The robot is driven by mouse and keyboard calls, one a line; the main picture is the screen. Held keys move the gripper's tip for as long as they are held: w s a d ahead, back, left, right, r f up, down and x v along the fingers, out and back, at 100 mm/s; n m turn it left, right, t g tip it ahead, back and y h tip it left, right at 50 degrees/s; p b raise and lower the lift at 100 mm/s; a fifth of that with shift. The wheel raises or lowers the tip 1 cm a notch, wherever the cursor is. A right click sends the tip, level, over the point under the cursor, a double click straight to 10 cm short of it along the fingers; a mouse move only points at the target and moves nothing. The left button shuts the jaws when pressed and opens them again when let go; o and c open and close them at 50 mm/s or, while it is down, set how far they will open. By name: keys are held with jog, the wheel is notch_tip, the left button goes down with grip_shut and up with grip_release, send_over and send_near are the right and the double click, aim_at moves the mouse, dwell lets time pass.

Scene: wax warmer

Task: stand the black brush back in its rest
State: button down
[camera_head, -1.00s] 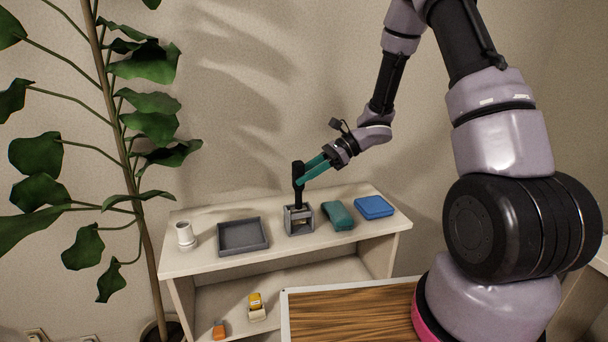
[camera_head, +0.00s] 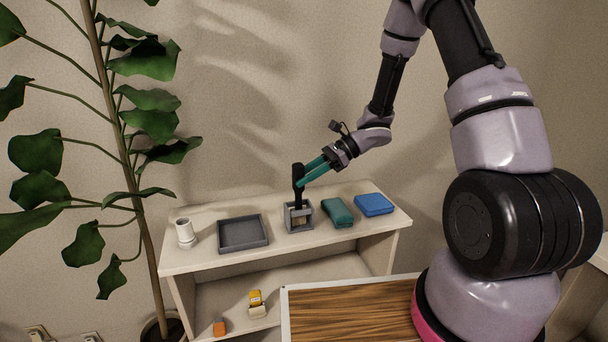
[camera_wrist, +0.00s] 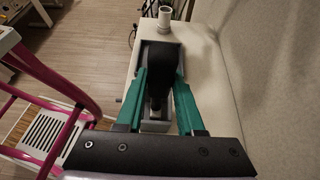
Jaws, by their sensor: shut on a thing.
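The black brush (camera_head: 298,181) stands upright with its lower end within the grey rest (camera_head: 290,226) on the shelf top. I cannot tell whether it touches the bottom of the rest. My gripper (camera_head: 303,180) has teal fingers and is shut on the upper part of the brush, reaching in from the right. In the wrist view the brush (camera_wrist: 158,82) shows dark between the two teal fingers, and it hides much of the rest below.
A grey tray (camera_head: 265,244) and a white cup (camera_head: 185,232) stand left of the rest. A green case (camera_head: 338,211) and a blue box (camera_head: 374,204) lie right of it. A tall plant (camera_head: 140,220) rises at the left. Small orange and yellow items (camera_head: 256,302) sit on the lower shelf.

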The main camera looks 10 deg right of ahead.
jog(key=shift+f, duration=0.2)
jog(key=shift+c, duration=2.2)
grip_release()
jog(key=shift+d+r, duration=0.1)
jog(key=v, duration=0.7)
jog(key=shift+d+r, duration=0.2)
jog(key=shift+d, duration=0.1)
jog(key=shift+w, duration=0.1)
jog(key=v, duration=1.1)
